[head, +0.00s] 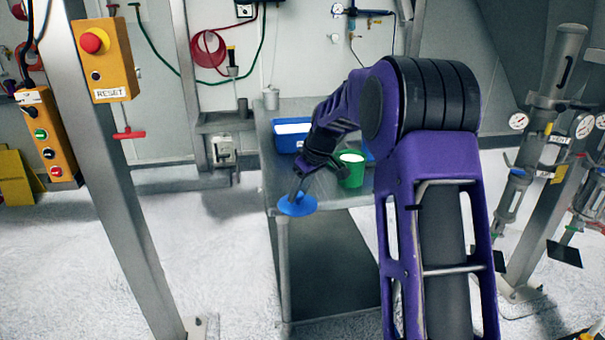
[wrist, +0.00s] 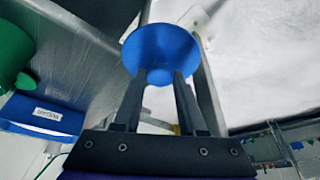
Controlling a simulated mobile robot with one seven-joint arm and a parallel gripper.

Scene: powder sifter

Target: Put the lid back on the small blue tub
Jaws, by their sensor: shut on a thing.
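My gripper (head: 297,194) is shut on a round blue lid (head: 298,206), holding it by its middle at the near left corner of the metal table. In the wrist view the lid (wrist: 160,44) sits between the two fingertips (wrist: 158,78), with nothing else touching it. The wrist view shows a blue container with a white label (wrist: 42,116) at the left; the label is too small to read.
A green cup (head: 350,172) with white contents stands on the table (head: 338,199), right of my gripper. More blue (head: 369,152) shows behind it; I cannot tell whether it belongs to the same tub. A steel post (head: 120,190) with control boxes stands at the left.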

